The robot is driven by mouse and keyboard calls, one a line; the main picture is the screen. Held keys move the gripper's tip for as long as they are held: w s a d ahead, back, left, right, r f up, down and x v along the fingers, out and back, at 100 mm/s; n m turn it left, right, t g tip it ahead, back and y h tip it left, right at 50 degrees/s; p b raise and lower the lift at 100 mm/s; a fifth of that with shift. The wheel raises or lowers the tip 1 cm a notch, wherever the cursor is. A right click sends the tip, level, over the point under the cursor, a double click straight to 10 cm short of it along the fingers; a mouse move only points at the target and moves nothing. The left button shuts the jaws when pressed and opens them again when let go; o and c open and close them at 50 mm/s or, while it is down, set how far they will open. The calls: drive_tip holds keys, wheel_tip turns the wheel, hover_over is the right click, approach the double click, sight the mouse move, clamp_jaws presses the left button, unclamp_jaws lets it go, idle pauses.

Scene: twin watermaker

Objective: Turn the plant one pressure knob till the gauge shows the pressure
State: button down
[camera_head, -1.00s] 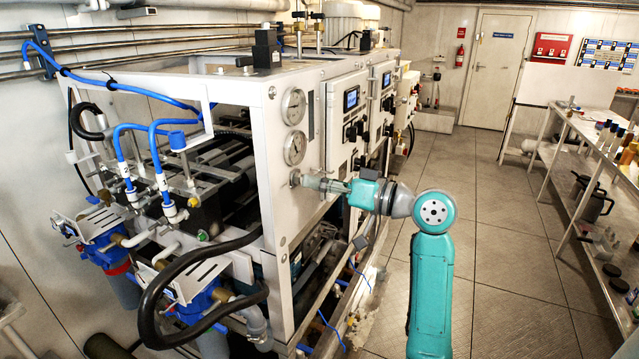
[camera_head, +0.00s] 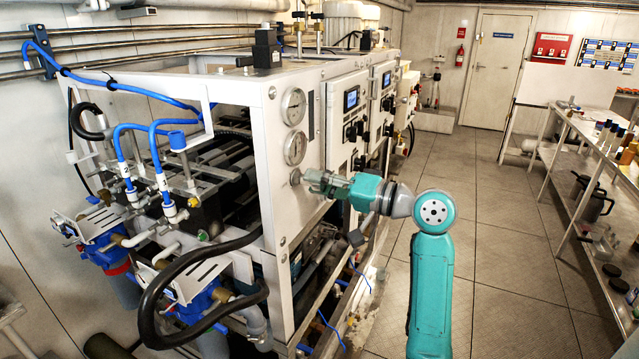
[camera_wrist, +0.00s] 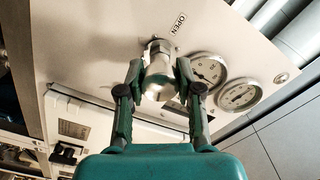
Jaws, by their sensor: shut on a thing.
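The pressure knob (camera_wrist: 157,72) is a metallic cylinder on the white panel, in the middle of the wrist view. My gripper (camera_wrist: 158,82) has a finger on either side of it and is shut on it. In the head view my gripper (camera_head: 308,179) reaches the panel just below the lower gauge; the knob there is mostly hidden by the fingers. Two round white gauges, the upper (camera_head: 293,106) and the lower (camera_head: 295,148), sit above the knob. In the wrist view the nearer gauge (camera_wrist: 208,72) shows its dial, but I cannot read the pressure.
An "OPEN" label (camera_wrist: 178,22) is beside the knob. A control box with a small screen (camera_head: 351,99) is right of the gauges. Black hose (camera_head: 150,315) and blue filter housings stand at the left. A shelf (camera_head: 590,150) stands at the right, with clear floor (camera_head: 500,240) between.

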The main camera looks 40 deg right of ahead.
idle(0.3)
drive_tip(key=c, duration=0.7)
unclamp_jaws()
drive_tip(key=shift+c, duration=0.2)
drive_tip(key=v, duration=1.2)
